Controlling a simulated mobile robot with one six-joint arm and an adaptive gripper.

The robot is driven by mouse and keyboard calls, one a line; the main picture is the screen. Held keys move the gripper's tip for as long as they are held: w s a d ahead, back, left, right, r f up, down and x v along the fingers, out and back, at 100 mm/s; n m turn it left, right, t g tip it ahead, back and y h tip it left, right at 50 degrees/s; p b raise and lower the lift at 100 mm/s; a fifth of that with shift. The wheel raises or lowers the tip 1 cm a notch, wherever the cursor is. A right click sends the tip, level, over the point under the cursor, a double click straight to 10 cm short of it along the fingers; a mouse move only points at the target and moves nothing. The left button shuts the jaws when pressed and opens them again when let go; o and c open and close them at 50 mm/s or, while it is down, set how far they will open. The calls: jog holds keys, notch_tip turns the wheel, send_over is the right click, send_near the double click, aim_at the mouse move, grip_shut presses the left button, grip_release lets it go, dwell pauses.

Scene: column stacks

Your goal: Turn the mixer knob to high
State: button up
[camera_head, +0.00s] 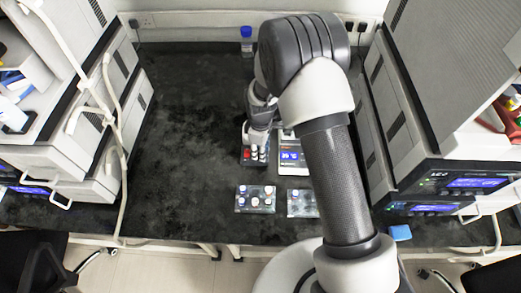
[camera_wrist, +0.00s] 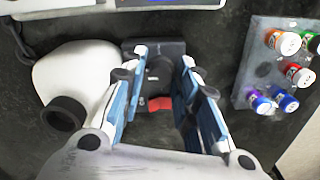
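In the wrist view, a dark panel (camera_wrist: 130,46) with a round dark knob (camera_wrist: 159,68) and a red switch (camera_wrist: 160,103) shows between my fingers. A white rounded body with a black cup (camera_wrist: 66,115) lies left of it; the two look like parts of the mixer. My gripper (camera_wrist: 163,62) is open, one finger on each side of the knob. I cannot tell whether the fingers touch it. In the head view, my gripper (camera_head: 257,137) is over the small device with red parts (camera_head: 254,155), and the knob cannot be made out there.
A device with a blue display (camera_head: 291,156) stands close on the right. Two vial racks, one on the left (camera_head: 256,199) and one on the right (camera_head: 301,203), lie nearer the front edge. A blue-capped bottle (camera_head: 246,41) stands at the back. The bench's left part is clear.

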jog(key=shift+c, duration=0.6)
grip_shut()
jog(key=m, duration=0.3)
jog(key=shift+m, duration=0.4)
jog(key=m, duration=0.3)
jog(key=shift+m, duration=0.4)
jog(key=m, duration=1)
jog(key=shift+m, duration=0.3)
